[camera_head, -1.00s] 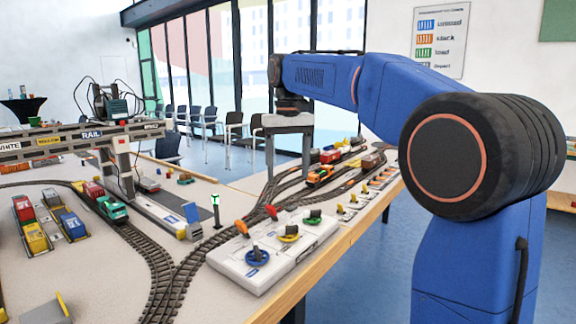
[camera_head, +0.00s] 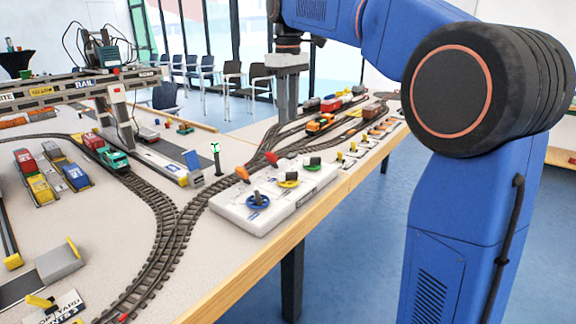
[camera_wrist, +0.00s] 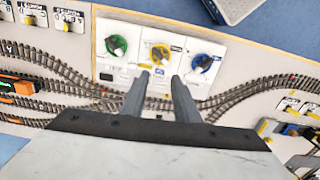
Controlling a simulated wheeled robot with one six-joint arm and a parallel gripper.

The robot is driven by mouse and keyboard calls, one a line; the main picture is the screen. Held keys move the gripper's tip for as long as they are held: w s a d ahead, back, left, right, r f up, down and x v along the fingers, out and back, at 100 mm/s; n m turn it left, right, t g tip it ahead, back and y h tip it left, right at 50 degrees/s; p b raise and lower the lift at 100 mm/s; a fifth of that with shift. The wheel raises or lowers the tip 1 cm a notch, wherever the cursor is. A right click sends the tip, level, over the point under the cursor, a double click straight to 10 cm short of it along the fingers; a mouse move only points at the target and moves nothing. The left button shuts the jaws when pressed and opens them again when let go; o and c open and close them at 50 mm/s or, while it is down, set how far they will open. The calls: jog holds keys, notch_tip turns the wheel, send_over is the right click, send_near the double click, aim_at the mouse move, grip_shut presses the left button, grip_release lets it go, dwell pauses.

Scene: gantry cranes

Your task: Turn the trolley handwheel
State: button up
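A white control panel (camera_head: 240,215) on the table carries three small handwheels: blue (camera_head: 257,202), yellow (camera_head: 289,184) and green (camera_head: 312,168), each with a dark knob. In the wrist view the green wheel (camera_wrist: 116,46) is left, the yellow wheel (camera_wrist: 160,54) in the middle and the blue wheel (camera_wrist: 202,64) right. Their labels are too small to read, so I cannot tell which is the trolley's. My gripper (camera_wrist: 159,80) is open and empty, its fingers apart, pointing toward the panel below the yellow wheel. In the head view my gripper (camera_head: 287,112) hangs beyond the panel.
A model gantry crane (camera_head: 75,88) stands at the left. Curved tracks (camera_head: 155,250) run beside the panel. Trains (camera_head: 320,123) stand behind it, and a small green signal post (camera_head: 216,158) rises to its left. The table's wooden edge (camera_head: 265,265) lies in front.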

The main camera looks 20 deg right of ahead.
jog(key=n, duration=1)
send_near(288, 178)
jog(key=f, duration=0.7)
jog(key=shift+w+d, duration=0.1)
jog(key=shift+w, duration=0.2)
grip_shut()
